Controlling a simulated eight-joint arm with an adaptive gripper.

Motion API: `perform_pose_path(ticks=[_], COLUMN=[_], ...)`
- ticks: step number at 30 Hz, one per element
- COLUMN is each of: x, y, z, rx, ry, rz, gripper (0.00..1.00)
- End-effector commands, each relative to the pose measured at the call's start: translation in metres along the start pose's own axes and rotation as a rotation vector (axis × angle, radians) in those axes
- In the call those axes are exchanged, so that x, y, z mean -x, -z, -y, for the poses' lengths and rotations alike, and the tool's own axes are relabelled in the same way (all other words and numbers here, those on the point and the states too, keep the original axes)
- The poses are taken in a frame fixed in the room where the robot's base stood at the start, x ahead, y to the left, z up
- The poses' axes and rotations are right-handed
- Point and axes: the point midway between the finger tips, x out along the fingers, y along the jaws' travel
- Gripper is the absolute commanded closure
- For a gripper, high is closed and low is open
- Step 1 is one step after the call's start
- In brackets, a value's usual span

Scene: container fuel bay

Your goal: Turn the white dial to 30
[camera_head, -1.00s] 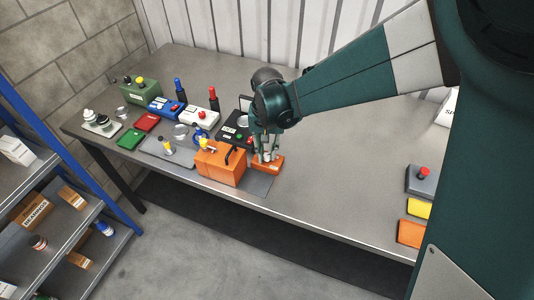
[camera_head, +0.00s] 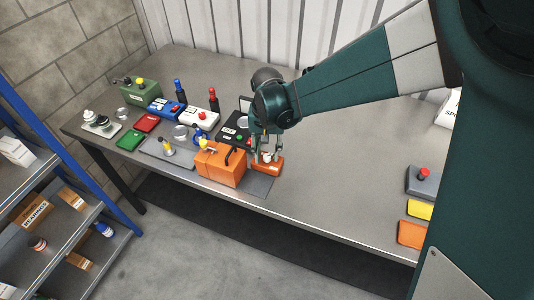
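A small orange box (camera_head: 268,168) sits on the bench at the right end of the row of devices. A small white piece on its top, which looks like the white dial (camera_head: 267,157), shows between my fingers. Its marks and setting are too small to read. My gripper (camera_head: 266,153) points down just above the orange box, with its fingers apart on either side of the dial. I cannot tell whether a finger touches it.
The bench right of my gripper is clear up to a grey box with a red button (camera_head: 423,180).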

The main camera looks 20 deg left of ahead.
Motion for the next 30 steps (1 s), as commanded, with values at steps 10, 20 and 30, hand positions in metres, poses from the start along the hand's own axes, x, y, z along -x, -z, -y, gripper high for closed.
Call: perform_pose_path(ticks=[10, 20, 30], x=[0.027, 0.078, 0.113], y=[0.000, 0.000, 0.000], z=[0.000, 0.000, 0.000], rx=[0.000, 0.000, 0.000], ry=[0.000, 0.000, 0.000], rz=[0.000, 0.000, 0.000], gripper=[0.68, 0.68, 0.68])
